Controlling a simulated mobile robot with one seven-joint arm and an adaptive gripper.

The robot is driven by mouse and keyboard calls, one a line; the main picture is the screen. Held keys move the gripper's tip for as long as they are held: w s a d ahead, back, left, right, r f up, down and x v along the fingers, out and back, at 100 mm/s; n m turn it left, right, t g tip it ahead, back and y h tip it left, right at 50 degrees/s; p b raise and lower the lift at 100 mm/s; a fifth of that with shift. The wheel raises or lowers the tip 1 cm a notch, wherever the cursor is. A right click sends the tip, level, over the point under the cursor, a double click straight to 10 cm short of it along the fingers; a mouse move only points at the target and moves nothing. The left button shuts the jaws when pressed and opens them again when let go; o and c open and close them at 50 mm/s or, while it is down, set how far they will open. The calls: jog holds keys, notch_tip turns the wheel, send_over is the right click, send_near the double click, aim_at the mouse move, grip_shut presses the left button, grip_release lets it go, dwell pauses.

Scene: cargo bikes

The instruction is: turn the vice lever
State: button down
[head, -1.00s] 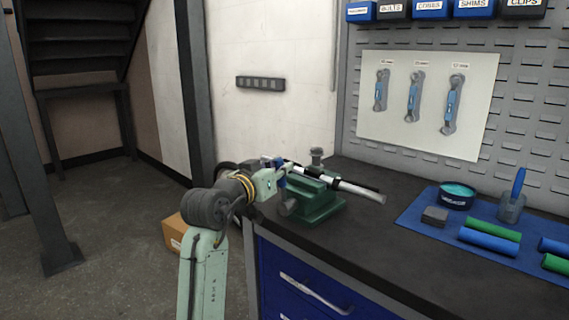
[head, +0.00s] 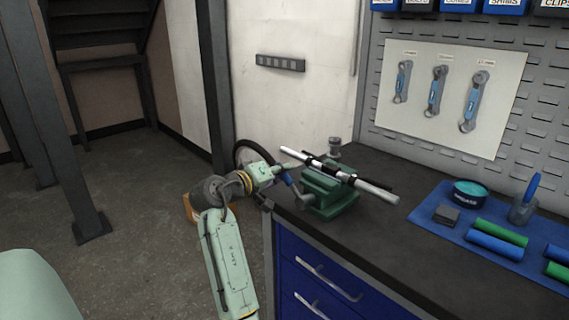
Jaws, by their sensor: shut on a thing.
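The green vice (head: 328,190) stands at the left front corner of the dark workbench. A white tube with dark bands (head: 375,190) lies across its top, apparently held in its jaws. The vice lever (head: 296,191) shows as a grey rod with a blue end, slanting up and left from the front of the vice. My gripper (head: 283,173) is at the blue upper end of the lever, left of the vice, and is shut on it. The fingers are small here and partly merge with the blue end.
A blue mat (head: 425,215) at the right holds a teal-topped tin (head: 470,192), a dark block (head: 446,214) and green and blue rolls. A wheel (head: 245,152) and a cardboard box (head: 190,208) are behind my arm. Blue drawers (head: 300,255) face the open floor.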

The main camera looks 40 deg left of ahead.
jog(key=shift+a+f, duration=0.15)
jog(key=shift+f, duration=0.05)
dwell(0.4)
jog(key=c, duration=1.5)
grip_release()
jog(key=shift+s, duration=0.1)
jog(key=s, duration=0.4)
jog(key=s+r, duration=0.1)
jog(key=s, duration=0.2)
jog(key=s+r, duration=0.1)
jog(key=s, duration=0.3)
jog(key=shift+s+d+r, duration=0.1)
jog(key=shift+s+d, duration=0.15)
jog(key=shift+s, duration=0.1)
